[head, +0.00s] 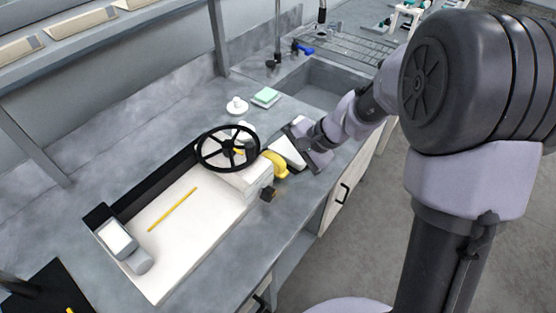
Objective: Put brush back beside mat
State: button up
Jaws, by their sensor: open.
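My gripper (296,146) is at the end of my arm, low over the grey worktop near its front edge, right of the black handwheel. It is open; its fingertips are small here, and I cannot tell whether they touch anything. A white flat block (287,153) and a yellow curved piece (276,166) lie just left of it. No brush can be made out for certain. A small blue-handled item (303,48) with a dark end lies behind the sink and may be the brush. A black mat-like sheet (38,287) is cut off at the lower left.
A white-bedded machine with a black handwheel (228,148) and a yellow rod (172,209) fills the worktop's middle. A green-topped pad (266,97) and white round piece (237,106) stand behind it. The sink (322,84) and ribbed drainer (345,44) are at the back right.

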jog(key=p+v, duration=0.3)
jog(key=v, duration=0.7)
jog(key=s+d+r+n+t+h, duration=0.1)
jog(key=s+r, duration=0.4)
jog(key=s, duration=0.5)
jog(key=s+d+r+n+t+h, duration=0.1)
jog(key=s+r+h, duration=0.3)
jog(key=s, duration=0.6)
jog(key=shift+s+r+n+t, duration=0.4)
jog(key=shift+r+n+t, duration=0.15)
jog(key=shift+n, duration=0.25)
jog(key=shift+f+b, duration=0.15)
jog(key=shift+b, duration=0.2)
notch_tip(320, 180, down, 2)
jog(key=shift+f+b, duration=0.1)
jog(key=shift+b, duration=1)
